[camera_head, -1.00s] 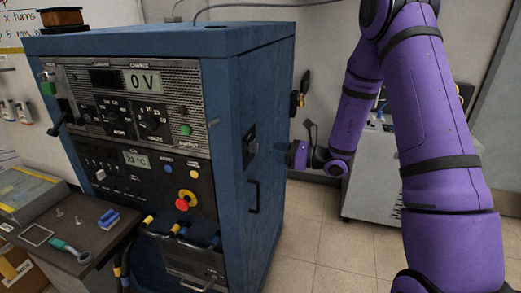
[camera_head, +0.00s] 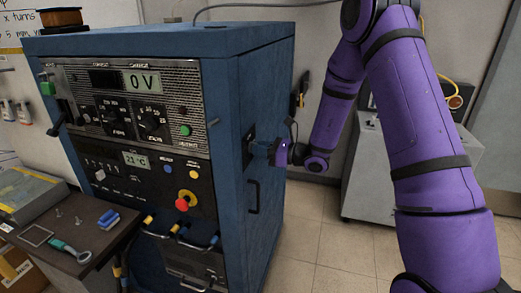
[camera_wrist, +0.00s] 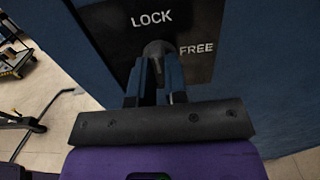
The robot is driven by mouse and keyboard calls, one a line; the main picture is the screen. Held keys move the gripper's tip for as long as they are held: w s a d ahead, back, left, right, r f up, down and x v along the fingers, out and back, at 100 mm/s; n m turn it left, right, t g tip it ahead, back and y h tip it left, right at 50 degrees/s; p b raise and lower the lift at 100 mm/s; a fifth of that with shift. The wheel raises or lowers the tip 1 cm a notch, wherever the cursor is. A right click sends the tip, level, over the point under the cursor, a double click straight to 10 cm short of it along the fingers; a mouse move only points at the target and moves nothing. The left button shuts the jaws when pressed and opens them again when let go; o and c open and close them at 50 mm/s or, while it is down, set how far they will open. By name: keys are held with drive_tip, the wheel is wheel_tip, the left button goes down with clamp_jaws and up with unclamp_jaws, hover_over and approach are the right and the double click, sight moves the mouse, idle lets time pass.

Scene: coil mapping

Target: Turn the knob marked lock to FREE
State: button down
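A black panel (camera_wrist: 202,62) on the blue cabinet's side carries the words LOCK, at upper left, and FREE, to the right. The dark knob (camera_wrist: 157,47) stands out just below LOCK, with FREE to its right. My gripper (camera_wrist: 158,72) is at the knob, its two fingers on either side of it with a narrow gap between them. I cannot tell whether the fingers press on the knob, and they hide its lower part. In the head view, my gripper (camera_head: 268,151) reaches the cabinet's right side, where it partly covers the panel (camera_head: 248,146).
The blue cabinet (camera_head: 232,90) has a handle (camera_head: 254,197) below the panel. A grey cart (camera_head: 378,175) stands behind my arm at right. A small table (camera_head: 100,237) with tools is at left.

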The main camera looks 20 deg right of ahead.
drive_tip(key=shift+m, duration=0.3)
drive_tip(key=m, duration=1.7)
drive_tip(key=shift+m, duration=0.3)
idle(0.5)
drive_tip(key=c, duration=1.1)
unclamp_jaws()
drive_tip(key=shift+c, duration=0.2)
drive_tip(key=shift+d, duration=0.1)
drive_tip(key=v, duration=1)
drive_tip(key=shift+s+d, duration=0.25)
